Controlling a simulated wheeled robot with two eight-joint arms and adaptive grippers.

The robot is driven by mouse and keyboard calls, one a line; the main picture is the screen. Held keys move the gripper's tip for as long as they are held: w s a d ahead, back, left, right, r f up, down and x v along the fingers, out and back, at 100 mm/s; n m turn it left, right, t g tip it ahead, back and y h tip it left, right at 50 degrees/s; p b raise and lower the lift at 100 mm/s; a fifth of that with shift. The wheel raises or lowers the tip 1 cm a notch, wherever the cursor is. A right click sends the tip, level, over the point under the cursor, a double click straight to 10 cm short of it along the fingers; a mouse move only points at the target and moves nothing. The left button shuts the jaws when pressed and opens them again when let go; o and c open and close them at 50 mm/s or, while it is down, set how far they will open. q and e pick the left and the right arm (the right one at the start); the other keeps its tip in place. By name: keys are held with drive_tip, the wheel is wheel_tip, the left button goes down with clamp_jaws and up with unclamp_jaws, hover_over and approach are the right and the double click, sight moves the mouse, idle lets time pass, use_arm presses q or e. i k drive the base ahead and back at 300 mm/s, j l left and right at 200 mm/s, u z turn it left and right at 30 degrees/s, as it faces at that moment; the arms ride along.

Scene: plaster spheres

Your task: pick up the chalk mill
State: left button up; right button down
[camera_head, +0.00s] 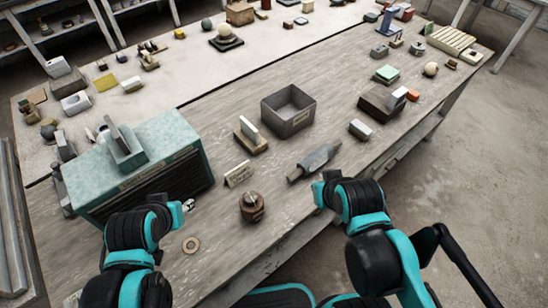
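A small round brown wooden thing with a metal top (251,207) stands upright near the front edge of the table (215,262). It looks most like the chalk mill, though I cannot be sure. My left gripper (188,206) is to its left, apart from it. Its fingertips are small in view, and I cannot tell if they are open. My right gripper (318,192) is to its right at the table's front edge, apart from it. Its fingers are mostly hidden by my own arm.
A small lettered card (239,174) stands just behind the brown thing. A grey spindle-shaped piece (314,161) lies to its right. A teal chest (140,165) stands at the left, a grey open box (288,110) behind. A flat ring (190,245) lies in front.

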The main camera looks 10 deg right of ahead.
sight(255, 215)
drive_tip(key=k+l+u, duration=0.15)
drive_tip(key=u, duration=0.35)
drive_tip(key=k+l+u, duration=0.15)
drive_tip(key=u, duration=0.3)
drive_tip(key=k+u, duration=0.2)
drive_tip(key=u, duration=0.3)
